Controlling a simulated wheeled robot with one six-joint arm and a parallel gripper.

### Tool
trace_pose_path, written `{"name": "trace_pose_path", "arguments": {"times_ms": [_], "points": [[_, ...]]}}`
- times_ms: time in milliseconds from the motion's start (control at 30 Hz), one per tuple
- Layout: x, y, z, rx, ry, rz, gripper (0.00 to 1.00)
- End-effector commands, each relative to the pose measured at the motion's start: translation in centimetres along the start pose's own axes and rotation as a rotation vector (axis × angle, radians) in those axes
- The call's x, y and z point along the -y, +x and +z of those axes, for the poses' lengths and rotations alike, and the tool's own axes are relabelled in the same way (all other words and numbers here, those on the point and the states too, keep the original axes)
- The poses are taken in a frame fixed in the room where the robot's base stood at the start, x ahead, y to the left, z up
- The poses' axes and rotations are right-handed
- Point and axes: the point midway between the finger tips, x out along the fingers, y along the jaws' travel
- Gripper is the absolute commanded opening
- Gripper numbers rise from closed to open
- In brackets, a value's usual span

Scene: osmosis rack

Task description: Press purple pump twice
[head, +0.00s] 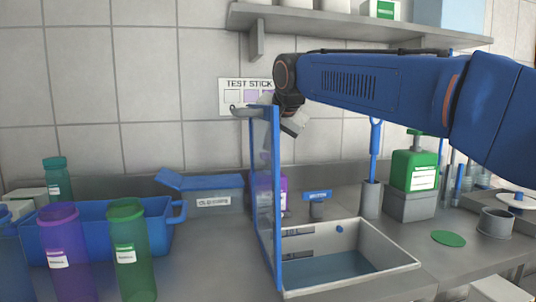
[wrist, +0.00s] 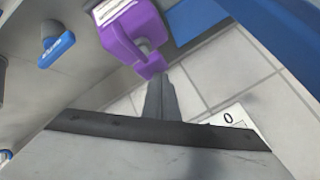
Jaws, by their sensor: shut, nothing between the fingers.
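The purple pump bottle (wrist: 128,28) with a white label is at the top middle of the wrist view, its purple pump head (wrist: 150,66) pointing down in the picture. In the head view only a strip of the purple bottle (head: 283,190) shows beside the blue-framed clear panel, and its pump is hidden. My gripper (wrist: 170,76) is shut and empty, its fingertips close beside the pump head in the wrist view. I cannot tell whether they touch it. In the head view my gripper (head: 294,124) is above the bottle, near the panel's top.
The blue-framed panel (head: 277,200) stands upright left of my gripper. A basin (head: 400,263) with water is in front. A green pump bottle (head: 414,171) stands right, and purple (head: 63,245) and green (head: 128,245) bottles stand left. A shelf (head: 350,28) runs overhead.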

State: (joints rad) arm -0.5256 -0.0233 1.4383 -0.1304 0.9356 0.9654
Motion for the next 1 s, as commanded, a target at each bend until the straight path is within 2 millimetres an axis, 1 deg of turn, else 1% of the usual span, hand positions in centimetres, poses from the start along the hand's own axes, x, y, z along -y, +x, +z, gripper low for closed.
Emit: {"name": "trace_pose_path", "arguments": {"times_ms": [1000], "points": [[-0.55, 0.78, 0.57, 0.002, 0.000, 0.002, 0.00]]}}
